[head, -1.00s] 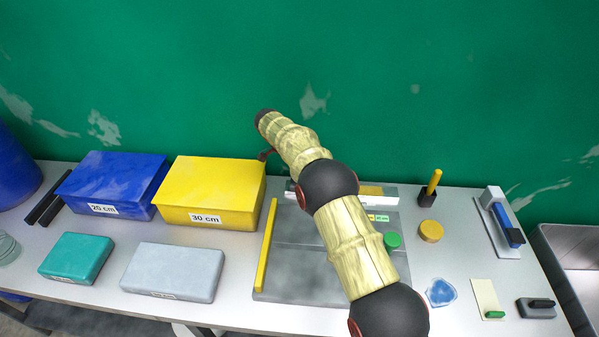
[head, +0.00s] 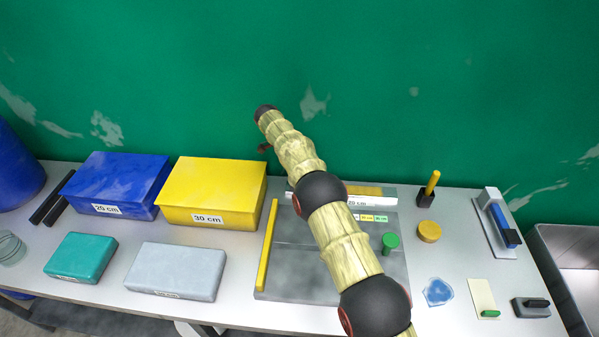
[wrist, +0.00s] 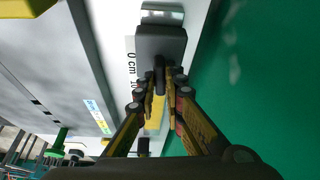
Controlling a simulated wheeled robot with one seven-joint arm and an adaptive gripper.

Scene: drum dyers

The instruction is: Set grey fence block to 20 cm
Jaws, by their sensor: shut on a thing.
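The grey fence block (wrist: 160,43) shows in the wrist view as a dark grey block against a pale rail, with a black knob (wrist: 159,75) sticking out of it. My gripper (wrist: 166,78) is shut on this knob. In the head view the block and my gripper are hidden behind my arm. The rail (head: 385,202) shows there to the right of my arm, with a "20 cm" marking beside the arm. In the wrist view, part of a marking ending in "0 cm" (wrist: 132,67) lies beside the block; I cannot read which value the block stands at.
A yellow bar (head: 267,246) edges the grey board (head: 290,280) on the left. A green knob (head: 390,241) stands on its right. Yellow (head: 210,190) and blue (head: 118,182) boxes stand left. A black holder (head: 427,198) with a yellow handle stands right of the rail.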

